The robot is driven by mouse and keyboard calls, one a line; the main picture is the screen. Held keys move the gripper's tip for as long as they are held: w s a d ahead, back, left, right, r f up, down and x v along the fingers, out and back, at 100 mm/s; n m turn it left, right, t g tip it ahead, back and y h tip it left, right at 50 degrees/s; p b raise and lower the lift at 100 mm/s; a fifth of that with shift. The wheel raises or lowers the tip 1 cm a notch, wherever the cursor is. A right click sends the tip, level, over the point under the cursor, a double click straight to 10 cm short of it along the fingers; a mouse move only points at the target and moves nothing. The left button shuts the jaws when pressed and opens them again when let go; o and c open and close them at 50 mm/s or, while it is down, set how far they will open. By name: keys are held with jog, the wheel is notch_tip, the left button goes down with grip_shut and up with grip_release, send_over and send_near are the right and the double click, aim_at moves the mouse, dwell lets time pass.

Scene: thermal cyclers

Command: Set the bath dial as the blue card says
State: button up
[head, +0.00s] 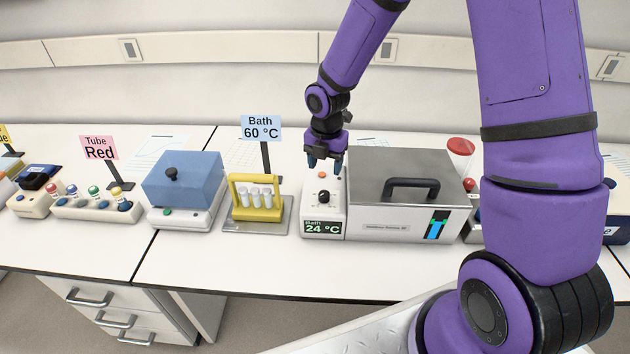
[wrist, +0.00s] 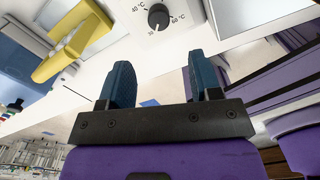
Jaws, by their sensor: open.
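The blue card (head: 261,128) stands on a black post behind the yellow rack and reads "Bath 60 °C". The bath (head: 402,185) is a grey metal box with a black lid handle. Its white control panel on the left has a black dial (head: 323,197) and a display (head: 322,228) reading "Bath 24 °C". In the wrist view the dial (wrist: 158,17) shows a white pointer line, with marks of 40 °C at upper left and 60 °C at right. My gripper (head: 325,165) is open and empty, above the rear of the panel. In the wrist view its fingertips (wrist: 158,72) are apart, clear of the dial.
A yellow rack (head: 255,210) with white tubes stands just left of the panel. Further left are a blue-lidded block (head: 183,180), a row of capped tubes and a pink card (head: 99,148) reading "Tube Red". A red-capped container (head: 461,148) stands behind the bath's right side.

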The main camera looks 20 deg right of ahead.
aim_at(324, 193)
notch_tip(324, 193, down, 11)
jog(key=shift+w, duration=0.1)
dwell(0.5)
jog(key=c, duration=0.9)
